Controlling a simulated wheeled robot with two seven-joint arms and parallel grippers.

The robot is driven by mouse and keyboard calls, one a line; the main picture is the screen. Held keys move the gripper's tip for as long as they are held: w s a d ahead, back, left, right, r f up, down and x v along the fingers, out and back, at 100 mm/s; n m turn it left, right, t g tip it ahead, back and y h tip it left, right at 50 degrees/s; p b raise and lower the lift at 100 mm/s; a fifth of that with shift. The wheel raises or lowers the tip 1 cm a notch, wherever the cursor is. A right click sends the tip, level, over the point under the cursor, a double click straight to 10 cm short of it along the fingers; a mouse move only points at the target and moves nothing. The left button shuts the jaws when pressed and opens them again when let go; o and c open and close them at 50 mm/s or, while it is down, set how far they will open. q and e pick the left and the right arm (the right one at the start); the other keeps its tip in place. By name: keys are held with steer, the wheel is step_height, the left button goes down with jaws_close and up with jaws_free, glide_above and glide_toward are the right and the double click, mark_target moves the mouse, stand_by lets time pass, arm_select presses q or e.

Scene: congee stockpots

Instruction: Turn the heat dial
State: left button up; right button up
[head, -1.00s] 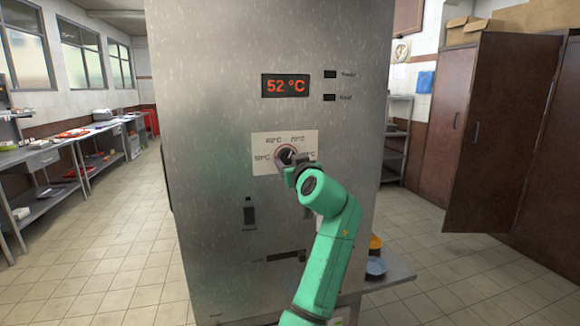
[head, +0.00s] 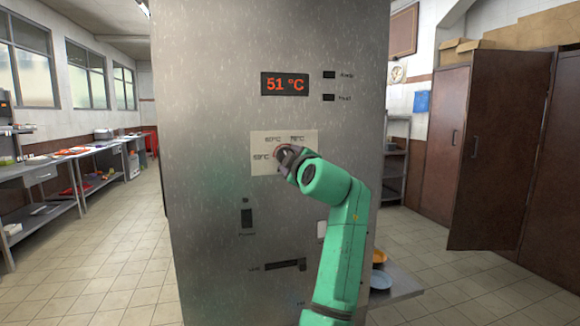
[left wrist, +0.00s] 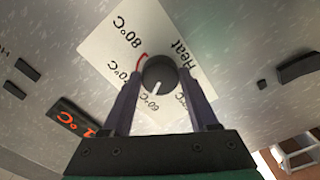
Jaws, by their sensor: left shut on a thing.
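The heat dial (left wrist: 158,74) is a dark round knob with a white mark on a pale label plate (head: 262,142) with temperature figures. In the left wrist view, the white mark points toward the 60°C figure, and a red arc shows near 80°C. My left gripper (head: 285,160) is at the dial; its two fingers stand on either side of the knob, shut on it. In the head view, the gripper hides most of the dial and the plate's lower right. The red display (head: 285,84) above reads 51 °C. My right gripper is not in view.
The dial is on the front of a tall grey metal cabinet (head: 210,200). A dark switch (head: 247,218) and a slot (head: 285,265) are below. A low shelf with an orange and a blue dish (head: 381,279) is at right. Floor is open on both sides.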

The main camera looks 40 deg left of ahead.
arm_select(q)
steer(key=n+b, duration=0.1)
steer(key=n, duration=1.1)
steer(key=shift+r+b, duration=0.1)
steer(key=shift+b, duration=0.3)
steer(key=o, duration=1.4)
steer(key=b+v, duration=0.3)
steer(key=v, duration=1.1)
steer(key=shift+s+d, duration=0.15)
steer(key=shift+d, duration=0.05)
